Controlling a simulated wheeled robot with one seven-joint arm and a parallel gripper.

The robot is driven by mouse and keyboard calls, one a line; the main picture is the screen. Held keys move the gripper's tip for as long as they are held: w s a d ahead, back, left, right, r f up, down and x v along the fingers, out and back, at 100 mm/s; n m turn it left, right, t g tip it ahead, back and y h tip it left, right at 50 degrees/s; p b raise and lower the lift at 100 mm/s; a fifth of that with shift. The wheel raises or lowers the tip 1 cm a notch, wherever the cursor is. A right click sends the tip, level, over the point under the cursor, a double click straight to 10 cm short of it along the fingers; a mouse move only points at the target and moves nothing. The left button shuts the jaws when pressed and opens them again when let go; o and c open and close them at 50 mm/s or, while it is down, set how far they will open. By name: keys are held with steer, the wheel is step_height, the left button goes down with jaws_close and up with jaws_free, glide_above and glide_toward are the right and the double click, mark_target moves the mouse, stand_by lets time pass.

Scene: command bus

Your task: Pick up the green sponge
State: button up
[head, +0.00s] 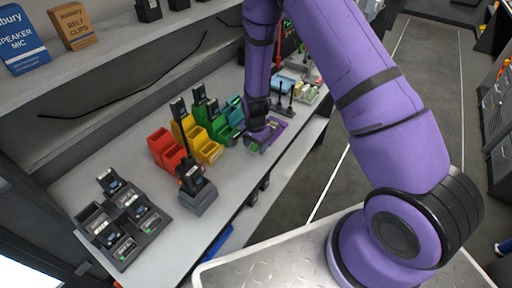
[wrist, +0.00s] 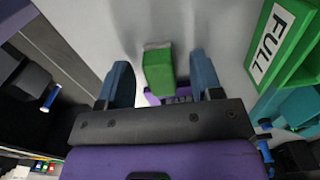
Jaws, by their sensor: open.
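The green sponge (wrist: 158,72) lies on the light worktop in the wrist view, a green block with a pale grey end at its far side. My gripper (wrist: 162,80) is open, with one blue-grey finger on each side of the sponge and gaps between. Its near end is by a purple item with dark lettering (wrist: 180,96), partly hidden by my gripper. In the head view a small part of the sponge (head: 252,149) shows beside my gripper at the worktop's front edge. I cannot tell how high the fingers are above the worktop.
Red (head: 166,150), yellow (head: 205,146) and green bins (head: 217,124) stand left of my gripper. A green bin marked FULL (wrist: 285,42) is close on the right in the wrist view. A radio in a charger (head: 196,188) and a multi-slot charger (head: 122,222) stand nearer on the worktop.

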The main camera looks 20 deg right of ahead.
mark_target(255, 145)
steer(key=shift+f, duration=0.2)
steer(key=c, duration=1)
steer(key=shift+r, duration=0.2)
steer(key=shift+r, duration=0.55)
step_height(255, 145, up, 2)
steer(key=shift+r, duration=0.1)
steer(key=s+a, duration=0.2)
steer(key=s, duration=0.2)
steer(key=s+a+r, duration=0.1)
steer(key=s+a, duration=0.2)
steer(key=s, duration=0.2)
steer(key=s+a, duration=0.3)
steer(key=s, duration=0.1)
steer(key=shift+s+a+r, duration=0.2)
steer(key=shift+s+a, duration=0.05)
steer(key=shift+s, duration=0.05)
